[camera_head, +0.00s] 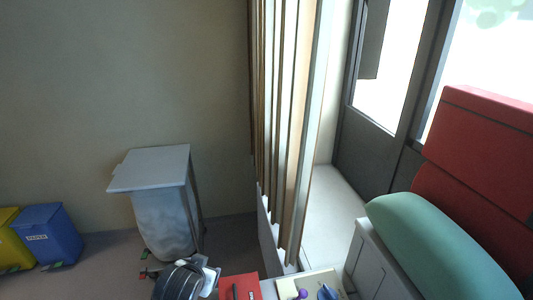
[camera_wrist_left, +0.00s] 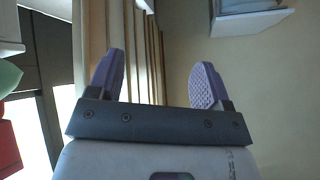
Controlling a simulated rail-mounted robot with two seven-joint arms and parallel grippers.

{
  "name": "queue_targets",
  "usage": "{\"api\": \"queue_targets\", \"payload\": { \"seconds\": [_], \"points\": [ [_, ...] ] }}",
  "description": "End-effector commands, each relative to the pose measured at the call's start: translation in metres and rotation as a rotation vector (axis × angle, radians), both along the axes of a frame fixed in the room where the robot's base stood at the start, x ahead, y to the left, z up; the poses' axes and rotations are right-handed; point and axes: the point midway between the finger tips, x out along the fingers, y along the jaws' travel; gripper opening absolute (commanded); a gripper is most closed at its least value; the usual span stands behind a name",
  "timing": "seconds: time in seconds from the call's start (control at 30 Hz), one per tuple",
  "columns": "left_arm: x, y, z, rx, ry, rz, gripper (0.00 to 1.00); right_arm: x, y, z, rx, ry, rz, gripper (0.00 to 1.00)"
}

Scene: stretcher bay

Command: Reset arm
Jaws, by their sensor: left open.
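My left gripper (camera_wrist_left: 158,84) shows in the left wrist view with its two purple textured fingers spread wide apart. Nothing is between the fingers; the beige wall and slatted partition show behind them. In the head view, a dark rounded part of my arm with silver bands (camera_head: 180,281) shows at the bottom edge; the gripper's fingers cannot be made out there. My right gripper is in neither view.
A grey-lidded hamper (camera_head: 150,170) stands by the wall, with blue (camera_head: 48,238) and yellow (camera_head: 9,235) bins left of it. A slatted partition (camera_head: 285,130) stands mid-picture. A green pillow (camera_head: 435,250) and red backrest (camera_head: 480,150) are at right. A red box (camera_head: 240,288) is lower centre.

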Motion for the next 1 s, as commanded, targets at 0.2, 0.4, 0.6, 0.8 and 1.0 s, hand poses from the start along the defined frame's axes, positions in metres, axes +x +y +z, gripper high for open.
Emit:
{"api": "queue_targets", "payload": {
  "seconds": [0.2,0.4,0.6,0.8,1.0],
  "points": [
    [-0.09,0.015,0.012,-0.04,-0.093,-0.021,0.72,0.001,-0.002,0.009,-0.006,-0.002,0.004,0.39],
    [-0.182,0.034,-0.019,-0.082,-0.033,0.025,0.72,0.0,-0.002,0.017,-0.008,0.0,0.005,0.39],
    [-0.265,0.047,-0.073,-0.089,0.148,0.067,0.72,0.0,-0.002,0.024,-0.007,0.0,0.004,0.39],
    [-0.333,0.05,-0.12,-0.082,0.341,0.085,0.72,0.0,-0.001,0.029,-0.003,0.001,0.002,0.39],
    [-0.372,0.05,-0.14,-0.078,0.44,0.089,0.72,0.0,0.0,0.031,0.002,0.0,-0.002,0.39]
  ]
}}
